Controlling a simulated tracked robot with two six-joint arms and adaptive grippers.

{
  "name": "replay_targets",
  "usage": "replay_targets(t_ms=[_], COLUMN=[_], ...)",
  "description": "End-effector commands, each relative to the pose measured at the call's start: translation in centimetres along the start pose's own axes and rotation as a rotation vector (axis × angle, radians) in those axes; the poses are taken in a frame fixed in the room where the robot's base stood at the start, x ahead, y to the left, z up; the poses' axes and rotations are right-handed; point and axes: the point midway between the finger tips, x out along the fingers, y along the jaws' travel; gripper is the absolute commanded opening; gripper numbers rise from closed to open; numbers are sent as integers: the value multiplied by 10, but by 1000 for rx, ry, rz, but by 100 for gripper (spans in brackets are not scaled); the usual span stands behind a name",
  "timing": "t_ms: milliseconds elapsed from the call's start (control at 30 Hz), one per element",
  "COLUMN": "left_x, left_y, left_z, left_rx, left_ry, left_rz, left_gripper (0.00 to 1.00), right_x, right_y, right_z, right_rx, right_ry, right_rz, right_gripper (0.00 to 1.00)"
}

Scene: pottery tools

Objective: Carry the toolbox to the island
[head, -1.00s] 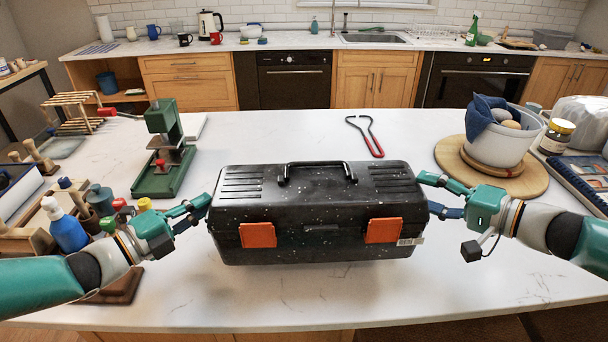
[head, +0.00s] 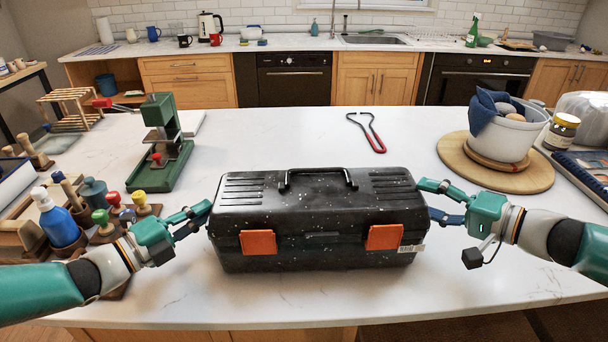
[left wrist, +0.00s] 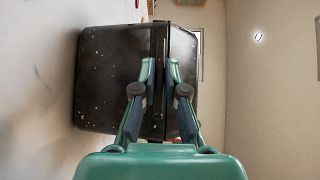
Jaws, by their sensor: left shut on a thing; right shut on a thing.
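The black speckled toolbox (head: 320,210), with two orange latches and its carry handle folded up on the lid, is upright and level over the near middle of the white island top (head: 300,300). I cannot tell whether its underside touches the top. My left gripper (head: 205,214) is shut on the toolbox's left end. In the left wrist view the fingers (left wrist: 160,75) close at the ridge along the toolbox's end (left wrist: 110,80). My right gripper (head: 428,203) is shut on the right end; the toolbox partly hides its fingertips.
A green press (head: 165,150) and a rack of tools and bottles (head: 75,215) stand left. Red-handled tongs (head: 370,132) lie behind the toolbox. A white pot (head: 498,135) on a round board, a jar (head: 562,132) and a book (head: 585,170) are right. The counter around the toolbox is clear.

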Motion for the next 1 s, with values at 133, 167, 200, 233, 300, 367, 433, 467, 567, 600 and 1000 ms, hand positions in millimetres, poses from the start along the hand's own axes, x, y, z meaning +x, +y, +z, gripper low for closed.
replay_targets(t_ms=[133,167,200,233,300,367,433,467,567,600,1000], left_x=[4,4,4,4,4,4,4,3,2,0,-64], left_y=[4,4,4,4,4,3,3,3,2,2,3], left_z=[-10,-10,-10,-10,-10,-9,-9,-9,-8,-7,-3], left_rx=[1,1,1,1,2,3,3,4,4,5,3], left_ry=[29,29,29,29,28,28,26,26,24,23,12], left_rz=[-1,-1,-1,-1,-1,-2,-2,-3,-4,-4,-1], left_gripper=[23,28,34,36,36,36,36,36,36,36,36], right_x=[6,6,6,6,6,6,6,6,6,5,4], right_y=[0,0,0,0,0,0,0,0,0,0,0], right_z=[10,10,10,10,10,10,10,10,9,9,6], right_rx=[2,3,3,3,3,3,3,3,2,2,0], right_ry=[-31,-31,-31,-31,-31,-30,-29,-29,-27,-26,-18], right_rz=[-12,-12,-12,-12,-12,-12,-12,-12,-12,-12,-10], right_gripper=[74,79,86,88,88,88,88,88,88,88,88])
